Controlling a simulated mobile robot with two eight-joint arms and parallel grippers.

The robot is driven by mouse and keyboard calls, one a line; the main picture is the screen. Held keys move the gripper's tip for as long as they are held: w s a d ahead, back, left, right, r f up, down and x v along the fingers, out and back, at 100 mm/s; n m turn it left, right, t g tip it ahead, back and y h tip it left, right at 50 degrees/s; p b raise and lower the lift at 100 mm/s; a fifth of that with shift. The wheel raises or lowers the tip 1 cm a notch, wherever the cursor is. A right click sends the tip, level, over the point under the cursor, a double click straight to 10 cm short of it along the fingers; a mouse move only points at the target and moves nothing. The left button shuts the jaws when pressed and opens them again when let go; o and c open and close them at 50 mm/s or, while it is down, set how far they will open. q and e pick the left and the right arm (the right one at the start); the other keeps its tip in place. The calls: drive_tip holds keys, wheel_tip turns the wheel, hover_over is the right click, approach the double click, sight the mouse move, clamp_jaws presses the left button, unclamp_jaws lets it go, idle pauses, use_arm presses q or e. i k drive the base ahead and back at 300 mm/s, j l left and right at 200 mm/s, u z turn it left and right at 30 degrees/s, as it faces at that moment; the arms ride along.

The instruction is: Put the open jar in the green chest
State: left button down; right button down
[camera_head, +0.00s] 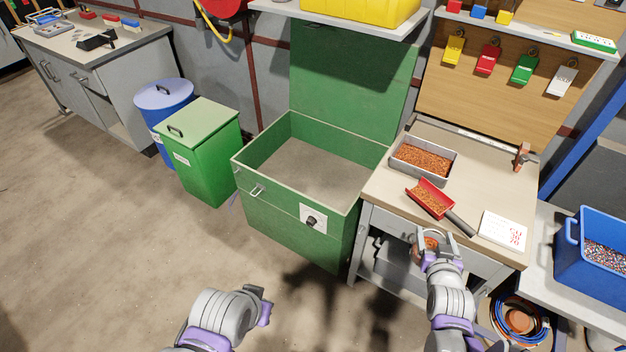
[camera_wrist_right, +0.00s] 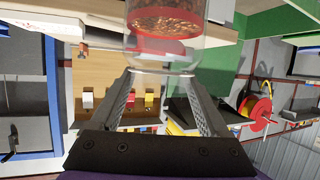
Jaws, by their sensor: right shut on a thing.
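The green chest (camera_head: 295,229) stands in the middle of the head view with its lid (camera_head: 350,80) raised; its inside looks empty. My right gripper (camera_head: 435,248) is shut on the jar (camera_head: 430,241), in front of the workbench and to the right of the chest. In the right wrist view the jar (camera_wrist_right: 190,52) is clear, with copper-coloured granules and a red part, between the two fingers. Its mouth is not clearly seen. My left gripper (camera_head: 262,300) is low in front of the chest; its fingers are too unclear to judge.
The workbench (camera_head: 385,195) beside the chest bears a grey tray (camera_head: 398,165) of copper granules, a red scoop (camera_head: 428,196) and a white card (camera_head: 503,230). A lidded green bin (camera_head: 208,165) and a blue bin (camera_head: 165,98) stand left of the chest. Floor in front is clear.

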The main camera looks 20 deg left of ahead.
sight(316, 176)
drive_tip(key=i+j+u, duration=0.15)
drive_tip(key=u, duration=0.25)
drive_tip(key=i+j+u, duration=0.15)
drive_tip(key=u, duration=0.2)
drive_tip(key=i+j+u, duration=0.1)
drive_tip(key=u, duration=0.3)
drive_tip(key=i+j+u, duration=0.2)
drive_tip(key=i+u, duration=0.55)
drive_tip(key=i+z, duration=0.2)
drive_tip(key=z, duration=0.25)
drive_tip(key=i+z, duration=0.2)
drive_tip(key=z, duration=0.2)
drive_tip(key=i+j+z, duration=0.1)
drive_tip(key=z, duration=0.35)
drive_tip(key=i+z, duration=0.55)
drive_tip(key=z, duration=0.25)
